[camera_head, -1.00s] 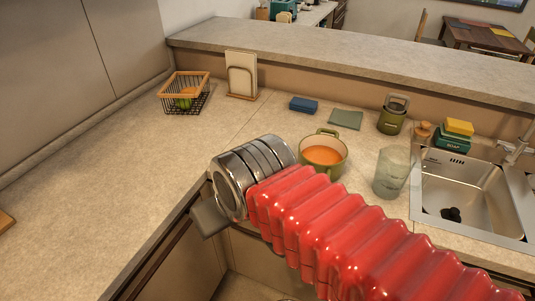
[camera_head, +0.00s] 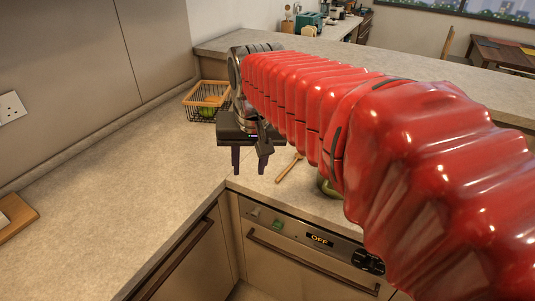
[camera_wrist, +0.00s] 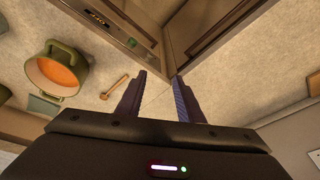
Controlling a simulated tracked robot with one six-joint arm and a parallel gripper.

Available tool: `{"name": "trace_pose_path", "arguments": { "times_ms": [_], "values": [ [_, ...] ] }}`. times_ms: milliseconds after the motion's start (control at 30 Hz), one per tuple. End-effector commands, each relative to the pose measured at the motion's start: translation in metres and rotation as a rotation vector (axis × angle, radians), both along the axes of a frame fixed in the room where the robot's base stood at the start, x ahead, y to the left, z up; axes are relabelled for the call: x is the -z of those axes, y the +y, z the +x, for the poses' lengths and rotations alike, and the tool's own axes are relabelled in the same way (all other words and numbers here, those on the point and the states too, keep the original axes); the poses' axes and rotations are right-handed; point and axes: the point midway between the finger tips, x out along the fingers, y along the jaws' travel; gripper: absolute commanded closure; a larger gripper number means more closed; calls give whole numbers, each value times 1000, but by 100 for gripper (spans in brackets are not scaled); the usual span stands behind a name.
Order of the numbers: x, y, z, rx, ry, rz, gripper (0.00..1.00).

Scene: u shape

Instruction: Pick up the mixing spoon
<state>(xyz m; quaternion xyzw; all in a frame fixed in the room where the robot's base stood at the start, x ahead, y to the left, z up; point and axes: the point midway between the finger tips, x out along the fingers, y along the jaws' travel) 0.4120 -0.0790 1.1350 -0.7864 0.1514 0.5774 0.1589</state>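A wooden utensil, which looks like the mixing spoon (camera_head: 287,169), lies on the worktop near the inner corner of the counter. It also shows in the wrist view (camera_wrist: 115,86), to the left of my fingers. My gripper (camera_head: 250,165) hangs over the counter corner with its fingers pointing down, to the left of the spoon in the head view. In the wrist view my gripper (camera_wrist: 160,77) is open, with nothing between its two dark fingers. My red arm hides much of the worktop to the right in the head view.
A green pot with orange contents (camera_wrist: 60,72) stands beyond the spoon in the wrist view. A wire basket (camera_head: 206,99) stands behind my gripper. An oven (camera_head: 300,262) is below the counter edge. The left worktop (camera_head: 110,180) is mostly clear.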

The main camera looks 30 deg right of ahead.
Motion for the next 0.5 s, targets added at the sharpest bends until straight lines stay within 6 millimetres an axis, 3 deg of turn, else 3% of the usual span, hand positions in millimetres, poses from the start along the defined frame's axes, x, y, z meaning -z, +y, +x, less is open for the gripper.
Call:
{"name": "trace_pose_path", "arguments": {
  "times_ms": [500],
  "values": [
    [13,-97,89,363,144,87,66]
  ]
}}
